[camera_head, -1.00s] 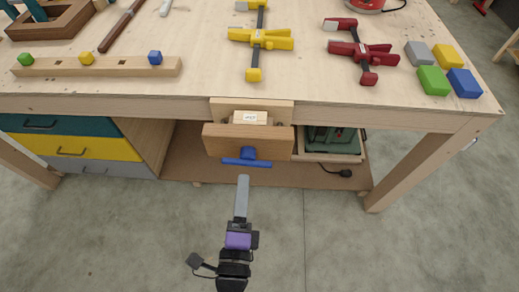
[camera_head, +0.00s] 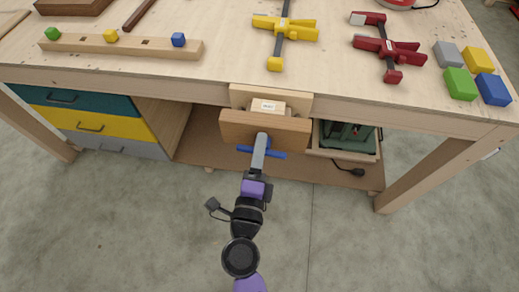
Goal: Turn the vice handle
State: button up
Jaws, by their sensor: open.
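The wooden vice (camera_head: 235,128) is fixed to the front edge of the workbench, with a small labelled block (camera_head: 268,106) held between its jaws. Its blue handle (camera_head: 275,154) is a bar lying roughly level across the front of the vice, tilted slightly down to the right. My gripper (camera_head: 261,140) reaches up from below and overlaps the middle of the handle in the picture. It hides the handle's hub and part of the bar. The gap between the fingers does not show from this angle, and I cannot tell whether they touch the handle.
The workbench top (camera_head: 220,72) carries yellow clamps (camera_head: 285,28), red clamps (camera_head: 388,48), coloured blocks (camera_head: 461,83) and a peg board (camera_head: 130,47). Drawers (camera_head: 90,124) stand below left. A green machine (camera_head: 346,136) sits below right. Floor in front is clear.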

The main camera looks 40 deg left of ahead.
jog(key=shift+c, duration=0.3)
grip_shut()
jog(key=shift+r+m+p, duration=0.1)
jog(key=shift+m+p, duration=0.3)
jog(key=shift+m, duration=0.7)
jog(key=shift+o, duration=0.3)
grip_release()
